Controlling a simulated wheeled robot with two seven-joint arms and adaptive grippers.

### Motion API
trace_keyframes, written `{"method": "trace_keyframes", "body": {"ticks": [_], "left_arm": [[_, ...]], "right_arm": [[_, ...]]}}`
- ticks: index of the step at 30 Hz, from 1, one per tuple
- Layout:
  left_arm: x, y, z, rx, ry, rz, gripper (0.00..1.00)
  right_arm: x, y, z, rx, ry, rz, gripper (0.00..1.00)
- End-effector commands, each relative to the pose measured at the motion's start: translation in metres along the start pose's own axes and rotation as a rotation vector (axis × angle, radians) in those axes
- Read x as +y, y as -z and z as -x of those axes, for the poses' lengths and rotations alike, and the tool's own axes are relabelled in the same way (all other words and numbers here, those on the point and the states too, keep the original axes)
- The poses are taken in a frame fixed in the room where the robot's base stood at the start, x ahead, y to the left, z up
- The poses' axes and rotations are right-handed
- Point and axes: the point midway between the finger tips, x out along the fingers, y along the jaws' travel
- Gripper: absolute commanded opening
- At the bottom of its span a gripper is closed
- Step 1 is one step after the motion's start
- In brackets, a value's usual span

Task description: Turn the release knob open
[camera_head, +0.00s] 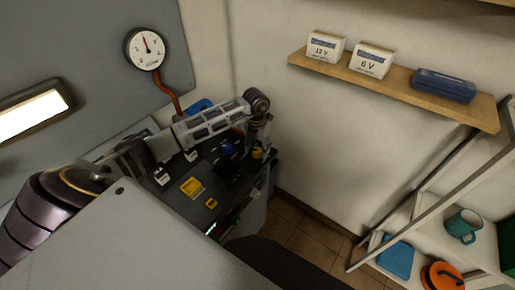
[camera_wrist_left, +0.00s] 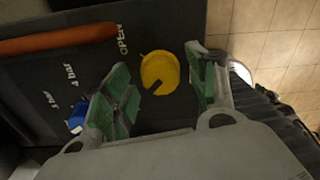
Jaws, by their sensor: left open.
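The release knob looks to be the round yellow knob (camera_wrist_left: 160,72) with a dark notch, beside the word OPEN on a dark panel. It shows in the wrist view between the green pads of my left gripper (camera_wrist_left: 165,92), slightly nearer the top. The gripper is open, with a visible gap on each side of the knob; I cannot tell whether the fingers reach around it or hover above it. In the head view the left gripper (camera_head: 257,140) points down at the panel's far right end, and only a small part of the yellow knob (camera_head: 257,154) shows. My right gripper is not in view.
A blue knob (camera_head: 228,148) stands left of the yellow one, near bar markings. A gauge (camera_head: 146,48) with an orange hose (camera_head: 171,98) is on the wall at the left. A shelf (camera_head: 400,88) holds two white boxes and a blue case.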

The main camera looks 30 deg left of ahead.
Motion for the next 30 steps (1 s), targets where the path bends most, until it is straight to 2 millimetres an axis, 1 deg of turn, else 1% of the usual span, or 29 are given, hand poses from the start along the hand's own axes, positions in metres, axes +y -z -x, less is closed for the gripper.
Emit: {"method": "trace_keyframes", "body": {"ticks": [5, 6, 16, 23, 30], "left_arm": [[0.0, 0.0001, -0.0001, 0.0, 0.0, 0.0, 0.58], [0.0, 0.0001, -0.0001, 0.0, 0.0, 0.0, 0.55], [0.0, 0.0001, 0.0002, 0.0, 0.0, 0.0, 0.13], [0.0002, 0.0, 0.0002, 0.0, 0.0, -0.009, 0.12], [0.0008, -0.0006, -0.0001, 0.001, -0.002, -0.075, 0.12]], "right_arm": [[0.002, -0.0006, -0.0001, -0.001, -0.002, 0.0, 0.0], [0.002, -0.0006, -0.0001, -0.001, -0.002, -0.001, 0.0], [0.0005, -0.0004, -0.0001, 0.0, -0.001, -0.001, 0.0], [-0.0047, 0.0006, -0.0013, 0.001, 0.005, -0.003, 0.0], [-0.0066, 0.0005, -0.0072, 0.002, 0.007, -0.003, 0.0]]}}
